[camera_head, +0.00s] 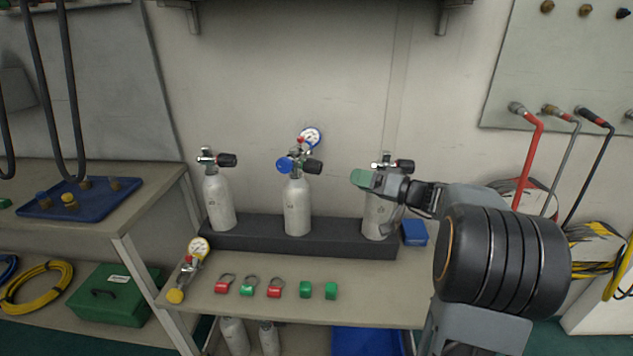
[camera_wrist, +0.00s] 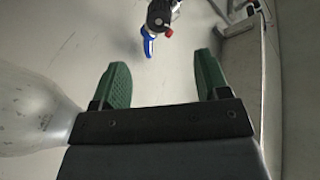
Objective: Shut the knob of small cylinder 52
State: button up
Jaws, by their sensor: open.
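Three small grey cylinders stand upright in a dark rack: left (camera_head: 219,203), middle (camera_head: 297,208) and right (camera_head: 377,217). Each has a valve with a black knob: left (camera_head: 228,160), middle (camera_head: 314,166), right (camera_head: 405,165). No number is readable, so I cannot tell which is 52. My gripper (camera_head: 364,178) is open, with green fingers, in front of the right cylinder's upper part and partly hiding it. In the wrist view the open fingers (camera_wrist: 163,80) have nothing between them. A pale cylinder (camera_wrist: 35,108) shows at the left, and a valve with a blue part (camera_wrist: 149,45) lies ahead.
A gauge (camera_head: 312,137) and blue cap (camera_head: 283,165) are on the middle cylinder's valve. The dark rack (camera_head: 330,243) stands on the bench. Red and green tags, a gauge fitting (camera_head: 198,248) and a blue box (camera_head: 414,232) are near. Hoses hang at the right.

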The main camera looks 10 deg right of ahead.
aim_at(320, 169)
jog(key=x, duration=1.3)
jog(key=shift+w, duration=0.2)
jog(key=shift+r, duration=0.1)
jog(key=shift+c, duration=0.4)
jog(key=c, duration=0.9)
jog(key=shift+o, duration=0.2)
